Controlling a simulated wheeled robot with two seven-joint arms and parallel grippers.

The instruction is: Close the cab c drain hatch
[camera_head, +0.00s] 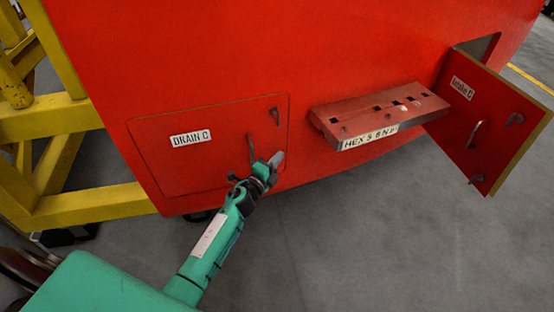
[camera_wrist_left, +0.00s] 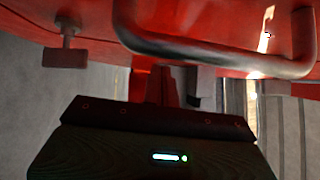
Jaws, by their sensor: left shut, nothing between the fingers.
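The drain C hatch (camera_head: 175,160) is a red panel with a white "DRAIN C" label (camera_head: 191,138) on the red nosecone. It lies in line with the surrounding skin, with a thin dark seam around it; I cannot tell if it is fully flush. It has a bar handle (camera_head: 250,148) and turn latches at the upper right (camera_head: 275,117) and lower edge (camera_head: 232,177). My left gripper (camera_head: 276,159) is shut and empty in front of the hatch's lower right part. In the left wrist view the handle (camera_wrist_left: 215,62) looms close above the fingers (camera_wrist_left: 155,88), with a latch (camera_wrist_left: 66,50) at left.
A red shelf (camera_head: 375,112) with holes and a "HEX" label juts out right of the hatch. The intake C door (camera_head: 490,120) stands open further right. A yellow frame (camera_head: 60,120) stands at left. The grey floor (camera_head: 390,230) in front is clear.

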